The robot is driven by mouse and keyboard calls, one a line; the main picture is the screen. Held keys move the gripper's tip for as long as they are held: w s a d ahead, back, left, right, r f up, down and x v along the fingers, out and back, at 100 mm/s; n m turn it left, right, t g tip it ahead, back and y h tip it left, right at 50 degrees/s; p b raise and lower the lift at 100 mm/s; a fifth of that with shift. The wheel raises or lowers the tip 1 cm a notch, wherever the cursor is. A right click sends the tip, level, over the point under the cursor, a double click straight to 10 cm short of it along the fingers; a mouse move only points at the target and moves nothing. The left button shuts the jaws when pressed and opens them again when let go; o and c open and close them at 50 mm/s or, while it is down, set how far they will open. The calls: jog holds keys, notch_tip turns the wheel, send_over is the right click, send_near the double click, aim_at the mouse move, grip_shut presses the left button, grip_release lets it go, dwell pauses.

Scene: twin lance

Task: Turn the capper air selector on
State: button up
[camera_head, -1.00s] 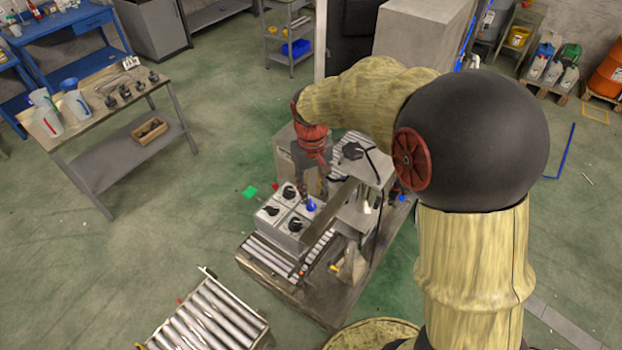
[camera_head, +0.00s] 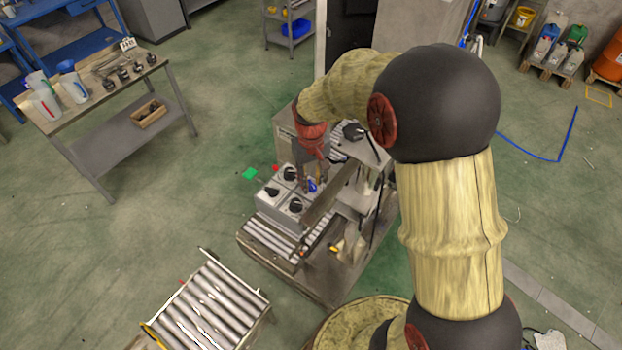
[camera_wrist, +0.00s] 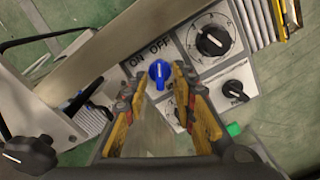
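The capper air selector is a blue knob (camera_wrist: 159,72) on a grey control box (camera_wrist: 200,62), with ON and OFF printed above it in the wrist view. Its white pointer line is roughly upright in that view, tilted slightly toward OFF. My gripper (camera_wrist: 158,80) is open, with one finger on each side of the blue knob; I cannot tell whether either finger touches it. In the head view my gripper (camera_head: 313,184) points down at the box, and the blue knob (camera_head: 312,186) shows partly behind it.
Black knobs (camera_wrist: 211,40) and (camera_wrist: 235,90) sit close beside the blue one. A long metal rail (camera_wrist: 110,50) runs along the ON side. A roller conveyor (camera_head: 270,238) lies in front of the box. A side table (camera_head: 90,90) stands at the left, with clear floor between.

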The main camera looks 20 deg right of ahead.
jog(key=shift+c, duration=0.7)
grip_shut()
jog(key=n, duration=0.5)
jog(key=shift+a+n, duration=0.1)
jog(key=shift+n, duration=0.3)
jog(key=n, duration=0.6)
jog(key=shift+s+a+r, duration=0.1)
dwell(0.4)
jog(key=shift+o, duration=0.4)
grip_release()
